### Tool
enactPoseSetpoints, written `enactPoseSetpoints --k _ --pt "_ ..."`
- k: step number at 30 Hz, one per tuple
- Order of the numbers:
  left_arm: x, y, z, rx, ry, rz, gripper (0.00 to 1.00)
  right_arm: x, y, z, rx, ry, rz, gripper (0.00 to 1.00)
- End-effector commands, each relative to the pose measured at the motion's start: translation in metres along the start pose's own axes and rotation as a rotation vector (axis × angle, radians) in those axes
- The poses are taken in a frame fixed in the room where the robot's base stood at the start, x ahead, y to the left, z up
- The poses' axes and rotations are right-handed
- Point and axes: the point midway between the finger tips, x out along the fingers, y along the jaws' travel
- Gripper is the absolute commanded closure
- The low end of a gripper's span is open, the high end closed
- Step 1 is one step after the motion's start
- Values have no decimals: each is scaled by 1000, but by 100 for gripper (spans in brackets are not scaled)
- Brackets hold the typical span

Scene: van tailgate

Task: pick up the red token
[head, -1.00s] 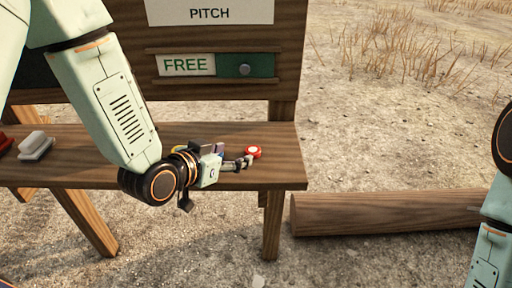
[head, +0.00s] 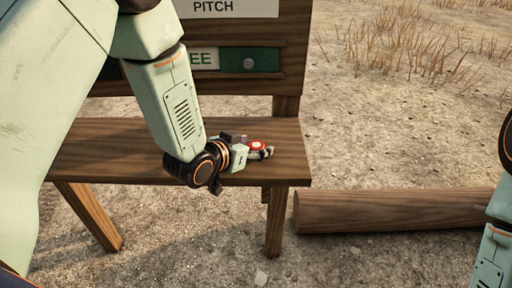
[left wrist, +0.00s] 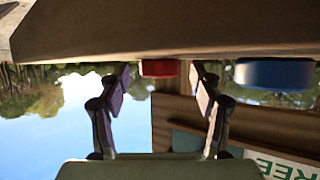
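The red token (head: 257,145), with a white centre on top, is on the wooden shelf (head: 110,150) near its right end. My left gripper (head: 266,152) is low over the shelf at the token, its fingers partly overlapping it in the head view. In the upside-down left wrist view, the two fingers (left wrist: 160,76) are apart, and the red token (left wrist: 160,68) shows in the gap between their tips. I see no finger clearly touching it. My right gripper is out of view.
A blue round piece (left wrist: 274,73) is beside the red token in the left wrist view, outside the fingers. A board with a PITCH sign (head: 225,8) and a green slider (head: 250,60) stands behind the shelf. A log (head: 390,211) lies to the right.

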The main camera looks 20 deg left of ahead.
Motion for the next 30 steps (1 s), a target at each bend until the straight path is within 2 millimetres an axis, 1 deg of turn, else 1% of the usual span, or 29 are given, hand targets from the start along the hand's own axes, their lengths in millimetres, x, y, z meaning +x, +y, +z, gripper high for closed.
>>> enactPoseSetpoints --k 1,2,12,15,20,23,26,30 --pt "0 0 0 0 0 0 41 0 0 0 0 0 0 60" --pt "0 0 0 0 0 0 44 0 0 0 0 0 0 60" --pt "0 0 0 1 0 0 72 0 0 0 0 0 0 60" --pt "0 0 0 0 -1 0 80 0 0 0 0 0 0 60" --pt "0 0 0 0 0 0 80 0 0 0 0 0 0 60" --pt "-2 0 -3 1 1 0 80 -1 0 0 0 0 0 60" --pt "-6 0 -14 1 3 0 80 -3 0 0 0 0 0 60" --pt "-19 0 -40 3 5 0 80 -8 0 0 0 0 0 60"
